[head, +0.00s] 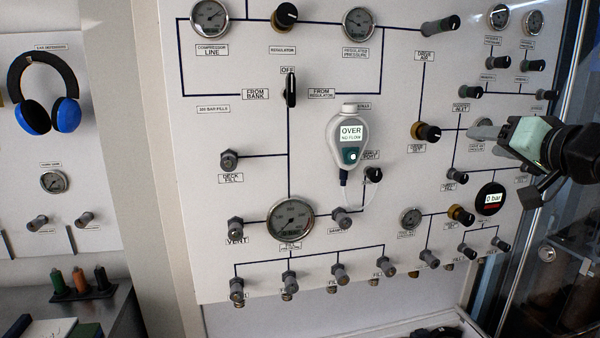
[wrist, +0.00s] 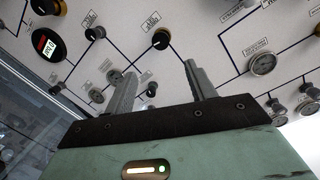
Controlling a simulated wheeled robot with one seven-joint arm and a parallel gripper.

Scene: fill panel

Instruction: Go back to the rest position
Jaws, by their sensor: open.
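My gripper (head: 488,130) is at the right of the head view, in front of the right part of the white fill panel (head: 400,100). Its pale green body and dark wrist show there. In the wrist view my gripper (wrist: 158,68) has its two grey fingers spread apart, with nothing held between them. The panel's knobs and lines lie beyond the fingers, and a black knob (wrist: 160,39) shows near the gap. My gripper hides part of the panel around a gauge in the head view.
A handheld meter (head: 349,140) reading "OVER NO FLOW" hangs mid-panel with a pale cord. A round 0 bar display (head: 491,199) sits below my gripper. Knobs and gauges stick out across the panel. Blue ear defenders (head: 45,95) hang at left. A glass-and-metal frame stands at right.

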